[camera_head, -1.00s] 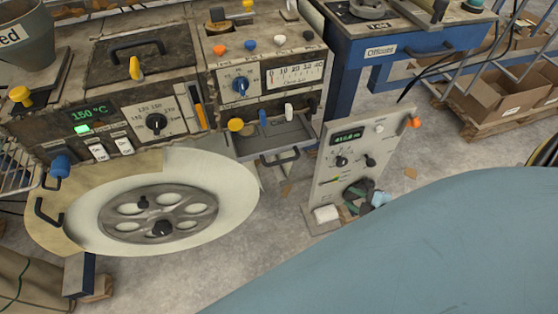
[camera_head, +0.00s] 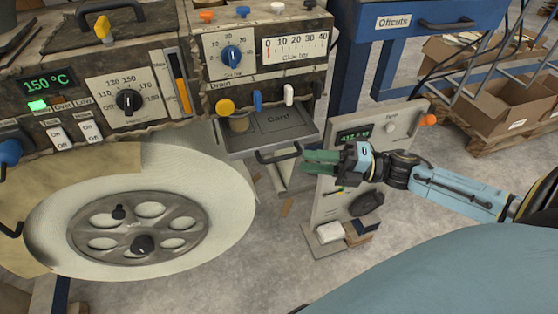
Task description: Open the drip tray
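The drip tray (camera_head: 262,140) is a shallow grey metal tray under the drain panel of the machine, with its front part showing below the knobs. A dark bar handle (camera_head: 279,157) is on its front. My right gripper (camera_head: 318,163) comes in from the right, its green fingers pointing left at about the handle's height. The fingertips are just right of the handle, with a small gap between them in the picture. They look slightly apart and nothing shows between them. My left gripper is out of view.
A yellow knob (camera_head: 225,106), a blue lever and a white lever sit above the tray. A large pale roll (camera_head: 200,165) is at the left. Blue offcuts table (camera_head: 385,50) and cardboard boxes (camera_head: 515,95) are farther back.

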